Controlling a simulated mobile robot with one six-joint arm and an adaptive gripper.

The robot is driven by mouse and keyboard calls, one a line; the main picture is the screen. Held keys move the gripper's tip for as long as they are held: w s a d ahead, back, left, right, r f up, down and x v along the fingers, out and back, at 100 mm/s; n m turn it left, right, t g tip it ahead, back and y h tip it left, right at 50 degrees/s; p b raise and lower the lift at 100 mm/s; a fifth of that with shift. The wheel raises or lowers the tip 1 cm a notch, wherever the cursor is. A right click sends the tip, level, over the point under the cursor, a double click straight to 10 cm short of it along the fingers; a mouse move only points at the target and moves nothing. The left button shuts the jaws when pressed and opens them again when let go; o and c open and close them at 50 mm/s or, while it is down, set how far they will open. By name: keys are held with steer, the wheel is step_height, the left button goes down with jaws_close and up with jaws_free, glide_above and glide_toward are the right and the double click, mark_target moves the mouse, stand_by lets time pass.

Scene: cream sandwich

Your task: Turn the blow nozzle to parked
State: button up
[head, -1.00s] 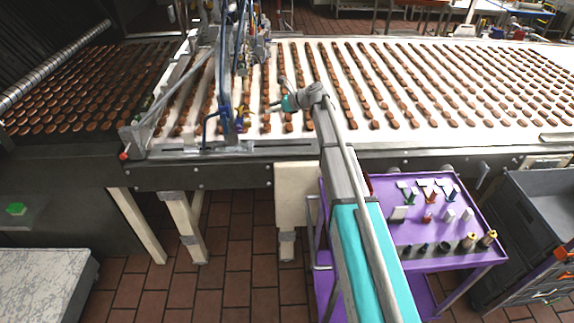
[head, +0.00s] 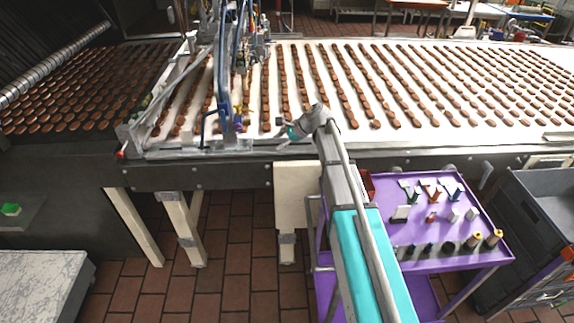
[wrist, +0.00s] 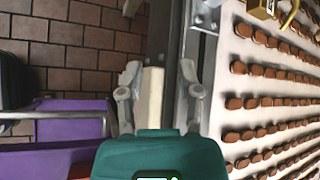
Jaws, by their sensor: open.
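My gripper (head: 281,133) is open and empty at the near edge of the conveyor, to the right of the blue-framed machine fixture (head: 222,112). In the wrist view its two grey fingers (wrist: 158,82) are spread, with the belt's side rail and the floor beyond them. A brass-coloured block (wrist: 262,8) with a yellow curved tube (wrist: 290,18) shows at the top right of the wrist view, apart from the fingers. I cannot tell for certain which part is the blow nozzle, or its setting; hoses and frame crowd that area.
Rows of brown biscuits (head: 385,95) cover the white belt. A purple cart (head: 415,225) with small nozzles and fittings stands in front, right of my arm. A grey crate (head: 545,205) stands farther right. Tiled floor (head: 225,255) lies open to the left of my arm.

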steer(key=s+d+f+n+g+h+b, duration=0.1)
steer(key=s+d+f+n+h+b, duration=0.1)
steer(key=s, duration=0.4)
step_height(320, 180, down, 2)
steer(key=shift+s+f+n, duration=0.2)
steer(key=shift+s+n, duration=0.1)
steer(key=shift+n, duration=0.5)
steer(key=shift+w+f, duration=0.1)
steer(key=shift+f, duration=0.05)
steer(key=c, duration=0.5)
steer(key=shift+w+a+f+t+b, duration=0.1)
steer(key=shift+w+f+t+b, duration=0.1)
steer(key=shift+w+t+b, duration=0.1)
jaws_close()
steer(key=w+a+f+n+t+h+b, duration=0.1)
steer(key=w+a+n+t+h+b, duration=0.35)
steer(key=w+n+t+b, duration=0.55)
steer(key=a+r+n+t+y+b, duration=0.2)
steer(key=a+r+n+t+b, duration=0.2)
steer(key=a+t, duration=0.1)
steer(key=shift+w+r+t+b, duration=0.15)
steer(key=shift+w+t+b, duration=0.2)
steer(key=shift+t, duration=0.25)
